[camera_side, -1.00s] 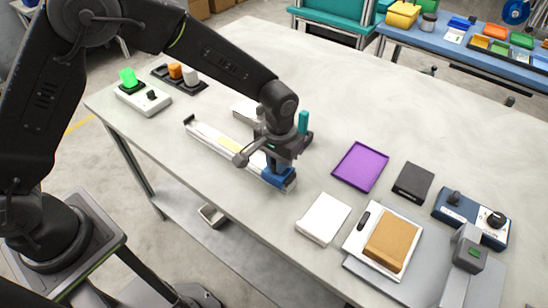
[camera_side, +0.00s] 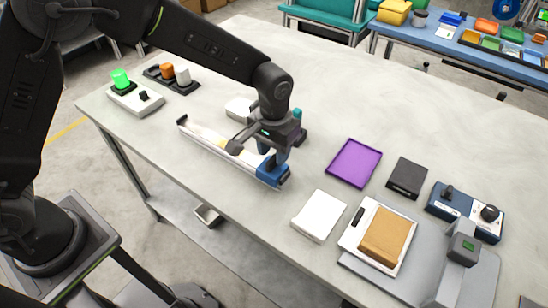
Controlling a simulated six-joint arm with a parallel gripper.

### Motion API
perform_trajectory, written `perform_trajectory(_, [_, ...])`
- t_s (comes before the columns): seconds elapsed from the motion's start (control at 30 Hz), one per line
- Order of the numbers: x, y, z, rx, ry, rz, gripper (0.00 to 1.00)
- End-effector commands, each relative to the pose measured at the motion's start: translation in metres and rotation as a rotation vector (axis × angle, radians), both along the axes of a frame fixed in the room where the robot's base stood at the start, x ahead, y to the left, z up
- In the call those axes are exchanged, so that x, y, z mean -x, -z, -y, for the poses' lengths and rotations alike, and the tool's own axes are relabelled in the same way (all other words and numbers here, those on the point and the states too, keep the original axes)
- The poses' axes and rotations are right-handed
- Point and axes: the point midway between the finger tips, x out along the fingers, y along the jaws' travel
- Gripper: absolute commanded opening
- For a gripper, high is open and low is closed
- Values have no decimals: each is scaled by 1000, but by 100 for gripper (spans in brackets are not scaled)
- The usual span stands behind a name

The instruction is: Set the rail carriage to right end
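The rail (camera_side: 208,139) is a long pale track lying diagonally near the table's front edge, with a dark stop at its left end. A blue block (camera_side: 271,172), which looks like the carriage, sits at the right end of the rail. My gripper (camera_side: 271,152) points down right above this block, touching or very close to it. The fingers are small and partly hidden by the wrist, so I cannot tell whether they are open or shut. Part of the rail just left of the block is behind my gripper.
A teal-handled item (camera_side: 297,116) and a white block (camera_side: 240,108) stand close behind my wrist. A white pad (camera_side: 320,215), a purple tray (camera_side: 354,162) and a tan block on a white plate (camera_side: 384,235) lie to the right. The table's middle back is clear.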

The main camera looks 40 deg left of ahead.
Motion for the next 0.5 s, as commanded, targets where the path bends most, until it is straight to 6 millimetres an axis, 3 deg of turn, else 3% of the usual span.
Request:
perform_trajectory(0.3, [-1,-72,1,2,0,5,39])
perform_trajectory(0.5, [0,-97,1,2,0,3,39])
